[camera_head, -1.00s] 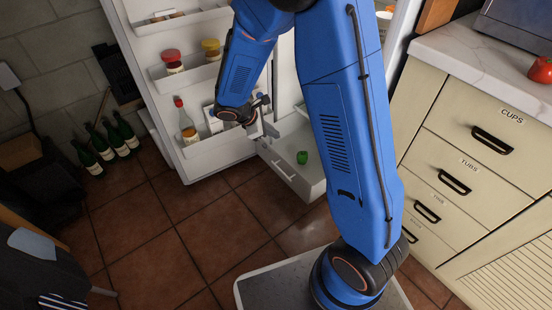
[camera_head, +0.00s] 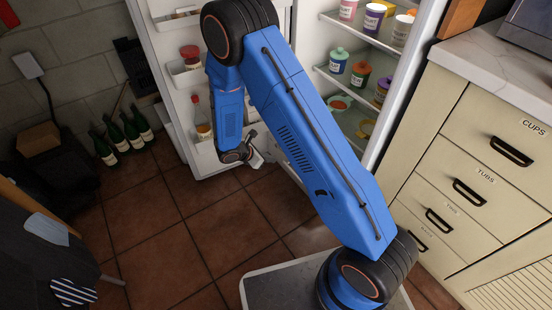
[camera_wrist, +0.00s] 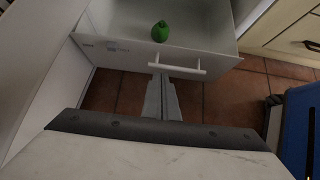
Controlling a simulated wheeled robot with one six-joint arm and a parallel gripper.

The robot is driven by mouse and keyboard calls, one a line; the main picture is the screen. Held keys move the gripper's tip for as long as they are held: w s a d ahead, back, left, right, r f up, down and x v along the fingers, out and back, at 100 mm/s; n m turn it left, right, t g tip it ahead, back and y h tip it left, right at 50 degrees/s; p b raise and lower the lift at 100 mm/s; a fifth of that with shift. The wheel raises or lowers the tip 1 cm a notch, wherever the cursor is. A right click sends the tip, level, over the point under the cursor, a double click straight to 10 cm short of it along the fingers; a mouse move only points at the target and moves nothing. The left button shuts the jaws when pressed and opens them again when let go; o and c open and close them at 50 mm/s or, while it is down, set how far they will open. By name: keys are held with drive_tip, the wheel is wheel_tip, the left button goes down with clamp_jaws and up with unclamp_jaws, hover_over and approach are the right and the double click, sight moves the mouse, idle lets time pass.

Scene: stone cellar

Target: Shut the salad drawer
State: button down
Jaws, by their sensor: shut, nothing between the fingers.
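The salad drawer (camera_wrist: 130,52) is white and stands pulled out, seen from above in the wrist view, with tiled floor below its front. A green vegetable (camera_wrist: 160,32) lies inside it. Its pale bar handle (camera_wrist: 180,69) runs along the front. My gripper (camera_wrist: 160,80) is shut and empty, its fingertips at the drawer front near the handle's left end; I cannot tell whether they touch it. In the head view my gripper (camera_head: 254,157) is low in front of the fridge, and my arm hides most of the drawer.
The open fridge door with a sauce bottle (camera_head: 202,122) is at the left, and shelves of jars (camera_head: 338,61) are at the right. Dark bottles (camera_head: 122,136) stand by the wall. A cream cabinet (camera_head: 460,170) is at the right. Floor in front is clear.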

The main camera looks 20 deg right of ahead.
drive_tip(key=shift+w+d+r+x, duration=0.1)
drive_tip(key=shift+d+r+x, duration=0.2)
drive_tip(key=shift+x, duration=1.6)
drive_tip(key=shift+w+d+r+x, duration=0.1)
drive_tip(key=shift+d+r+x, duration=0.25)
drive_tip(key=shift+x, duration=1.5)
drive_tip(key=shift+w+d+r+x, duration=0.1)
drive_tip(key=shift+d+r+x, duration=0.2)
drive_tip(key=shift+x, duration=1.6)
drive_tip(key=w+d, duration=0.4)
drive_tip(key=d, duration=0.9)
drive_tip(key=w+d, duration=0.5)
drive_tip(key=d, duration=0.8)
drive_tip(key=shift+w+d+r, duration=0.1)
drive_tip(key=shift+d+r, duration=0.05)
drive_tip(key=shift+d, duration=0.05)
drive_tip(key=shift+a, duration=0.15)
